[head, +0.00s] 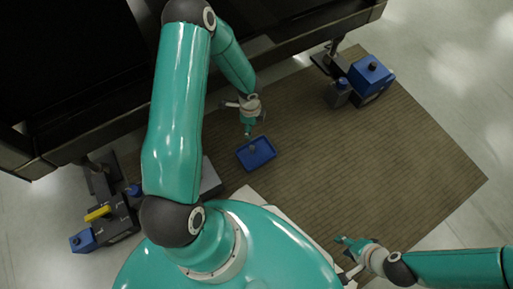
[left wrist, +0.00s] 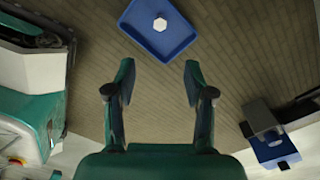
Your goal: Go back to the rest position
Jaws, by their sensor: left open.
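My left gripper (head: 247,124) is above the floor mat, beside the far edge of a blue tray (head: 262,160). In the left wrist view its two fingers (left wrist: 157,82) are apart with nothing between them. The tray (left wrist: 140,34) lies beyond the fingertips in that view, holding a small pale hexagonal piece (left wrist: 160,24). My right gripper (head: 343,257) is at the lower right, over the mat's near edge. Its fingers look spread, with nothing seen between them.
A brown mat (head: 390,150) covers much of the floor and is largely bare. A blue-and-grey device (head: 369,76) stands at its far side. Another, with a yellow part (head: 97,213), is at the left. A dark structure (head: 310,32) runs along the back.

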